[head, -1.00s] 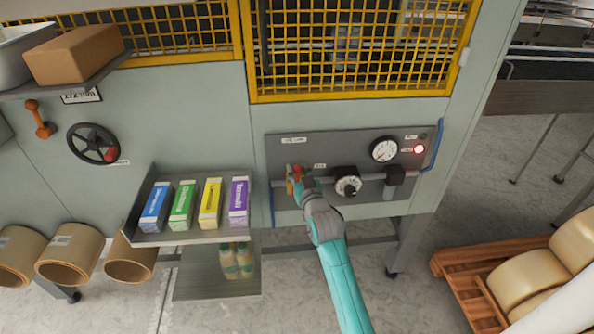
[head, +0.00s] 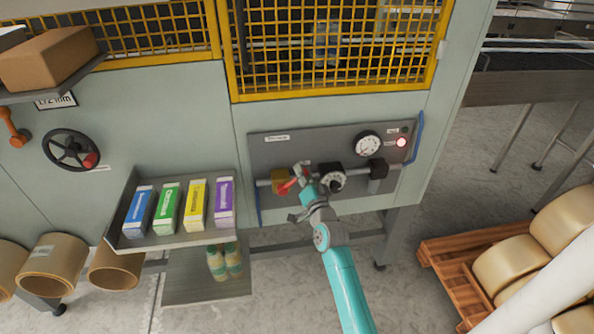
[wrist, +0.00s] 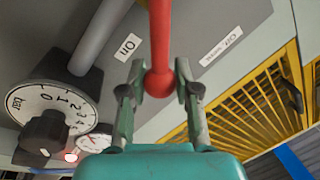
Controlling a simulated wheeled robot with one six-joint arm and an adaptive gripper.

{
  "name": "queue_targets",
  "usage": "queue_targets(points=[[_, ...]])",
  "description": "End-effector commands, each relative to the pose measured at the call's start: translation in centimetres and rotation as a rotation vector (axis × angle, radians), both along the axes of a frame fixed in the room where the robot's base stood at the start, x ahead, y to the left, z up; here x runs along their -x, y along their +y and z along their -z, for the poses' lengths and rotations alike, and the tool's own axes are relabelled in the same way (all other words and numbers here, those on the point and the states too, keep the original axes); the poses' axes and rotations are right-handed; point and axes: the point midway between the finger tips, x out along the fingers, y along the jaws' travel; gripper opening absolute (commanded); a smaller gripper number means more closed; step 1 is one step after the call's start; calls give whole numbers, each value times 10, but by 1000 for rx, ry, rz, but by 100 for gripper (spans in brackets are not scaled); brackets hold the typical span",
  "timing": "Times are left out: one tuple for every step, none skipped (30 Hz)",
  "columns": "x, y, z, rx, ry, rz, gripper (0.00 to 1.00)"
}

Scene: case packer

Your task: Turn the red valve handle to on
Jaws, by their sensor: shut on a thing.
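The red valve handle (head: 289,186) is on the grey control panel, in front of a brass-coloured valve body (head: 279,177) on a horizontal pipe. It slants up to the right from the valve. In the wrist view the red handle (wrist: 160,40) runs down between my fingers and ends in a rounded knob. My gripper (head: 304,179) is shut on the handle near that end; the fingers (wrist: 162,88) lie on both sides of it. An "ON" label (wrist: 127,47) shows left of the handle in the wrist view. My gripper partly hides the handle in the head view.
A pressure regulator knob (head: 331,178) sits close right of my gripper, with a gauge (head: 368,145) above right. A red lamp (head: 401,142) is lit. A tray (head: 172,238) of coloured boxes stands left. A black handwheel (head: 70,150) is further left.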

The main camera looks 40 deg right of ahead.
Motion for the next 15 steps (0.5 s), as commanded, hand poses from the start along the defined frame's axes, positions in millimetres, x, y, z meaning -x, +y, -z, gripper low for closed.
queue_targets(points=[[2, -3, 5, -38, -23, 1, 0], [3, -4, 7, -61, -38, 1, 0], [4, -6, 10, -93, -60, 2, 0], [5, -7, 12, -117, -76, 1, 0], [6, -8, 14, -141, -93, 1, 0], [7, -10, 16, -172, -114, 2, 0], [7, -11, 19, -195, -130, 1, 0], [8, -12, 21, -219, -145, 1, 0], [9, -13, 24, -249, -166, 2, 0], [9, -14, 27, -273, -182, 1, 0], [10, -15, 29, -294, -196, 1, 0], [11, -16, 32, -325, -217, 1, 0], [11, -16, 35, -346, -230, 1, 0], [11, -17, 36, -368, -247, 0, 0], [12, -18, 39, -395, -265, 0, 0]])
